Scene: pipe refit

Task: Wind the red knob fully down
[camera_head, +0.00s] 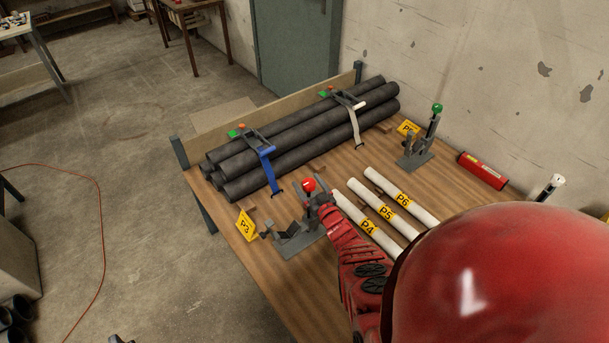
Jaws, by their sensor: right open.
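The red knob (309,184) tops a grey clamp-like fixture (299,238) on the front left part of the wooden table. The fixture stands beside the yellow P3 tag (246,225). My right gripper (318,196) is at the knob, just below and to the right of it in the picture. The gripper is open. Whether its fingers touch the knob or its stem, I cannot tell. My arm hides part of the fixture. My left gripper is not in view.
Black pipes (290,135) lie bundled behind, under a blue strap (268,168) and a pale strap (354,125). White pipes (388,207) marked P4, P5 and P6 lie right of my arm.

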